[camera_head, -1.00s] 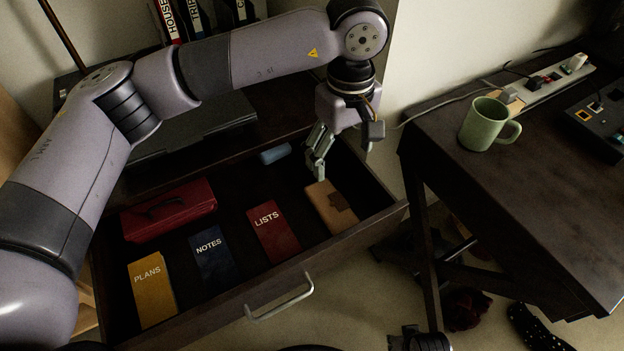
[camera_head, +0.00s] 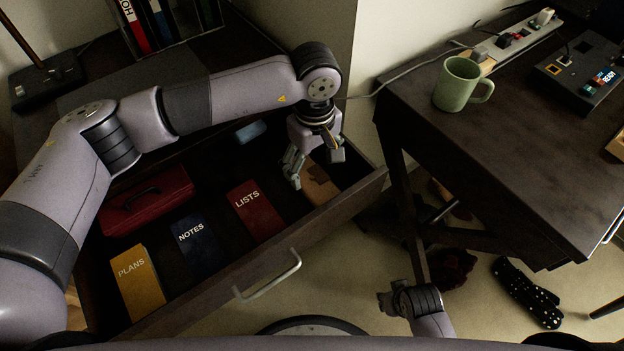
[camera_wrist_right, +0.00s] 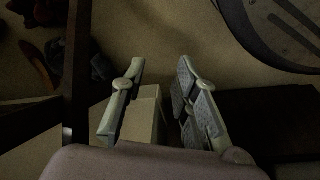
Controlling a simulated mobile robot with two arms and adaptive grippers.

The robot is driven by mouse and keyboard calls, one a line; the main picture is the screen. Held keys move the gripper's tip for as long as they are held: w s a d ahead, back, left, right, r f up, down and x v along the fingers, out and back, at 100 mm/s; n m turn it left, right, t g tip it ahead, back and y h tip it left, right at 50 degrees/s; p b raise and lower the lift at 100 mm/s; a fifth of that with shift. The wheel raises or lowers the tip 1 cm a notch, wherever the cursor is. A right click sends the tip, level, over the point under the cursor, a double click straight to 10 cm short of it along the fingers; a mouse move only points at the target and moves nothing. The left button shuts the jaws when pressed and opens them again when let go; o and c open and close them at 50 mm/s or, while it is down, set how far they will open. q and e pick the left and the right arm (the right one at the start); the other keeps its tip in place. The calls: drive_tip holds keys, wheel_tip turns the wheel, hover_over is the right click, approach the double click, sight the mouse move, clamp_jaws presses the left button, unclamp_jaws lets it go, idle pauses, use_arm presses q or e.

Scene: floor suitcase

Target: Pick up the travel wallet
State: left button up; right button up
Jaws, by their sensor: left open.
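The travel wallet appears to be the tan-brown item (camera_head: 318,187) with a darker patch, lying flat at the right end of the open drawer (camera_head: 270,262). My left gripper (camera_head: 314,168) is over it, pointing down with its fingers apart. The fingers and wrist hide part of the wallet. Whether they touch it I cannot tell. My right gripper (camera_head: 392,301) is low in front of the drawer, away from the wallet. In the right wrist view its fingers (camera_wrist_right: 158,100) are apart, with a pale box-like shape (camera_wrist_right: 147,112) seen between them; contact is not clear.
The drawer also holds a red case (camera_head: 147,200), a yellow PLANS booklet (camera_head: 138,282), a blue NOTES booklet (camera_head: 194,245), a red LISTS booklet (camera_head: 256,210) and a small blue item (camera_head: 250,132). A desk (camera_head: 520,170) with a green mug (camera_head: 458,84) stands to the right.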

sight(312, 178)
use_arm(q)
drive_tip(key=f, duration=0.5)
drive_tip(key=shift+w+a, duration=0.2)
drive_tip(key=shift+r, duration=0.1)
drive_tip(key=c, duration=1.4)
